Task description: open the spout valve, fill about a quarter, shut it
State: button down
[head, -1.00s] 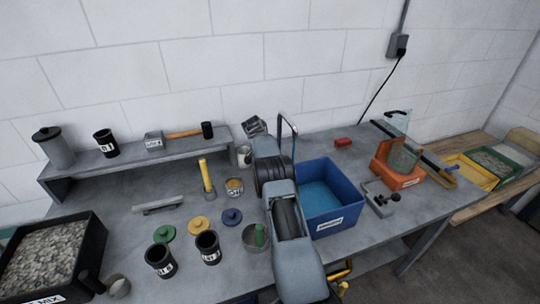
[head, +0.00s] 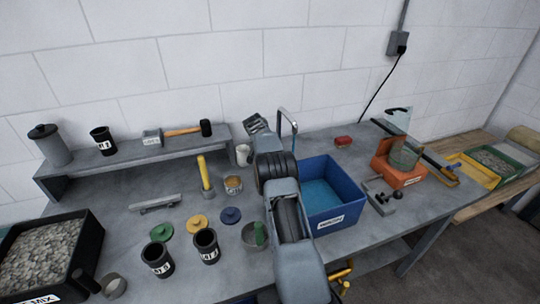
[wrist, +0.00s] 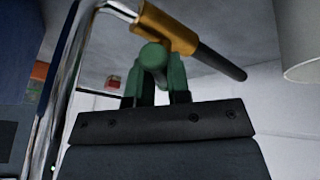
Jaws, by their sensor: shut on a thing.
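The chrome spout (head: 294,128) rises at the back left corner of the blue tub (head: 341,208). My gripper (wrist: 153,88) has green fingers, shut on a round green handle part (wrist: 153,55) just below the valve body. The exact contact is partly hidden. In the head view my arm covers the valve. No running water can be made out.
A pale mug (head: 243,155) stands just left of my arm, and a white vessel (wrist: 302,45) fills the wrist view's upper right. A tin (head: 233,186), a grey pot (head: 253,237) and dark cups (head: 206,247) stand left.

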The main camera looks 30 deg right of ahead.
jog(key=shift+a+f, duration=0.1)
jog(key=shift+f, duration=0.05)
jog(key=c, duration=1.2)
grip_release()
jog(key=shift+a, duration=0.1)
jog(key=shift+c, duration=0.2)
jog(key=shift+o, duration=0.7)
jog(key=b+v, duration=0.1)
jog(key=v, duration=1.3)
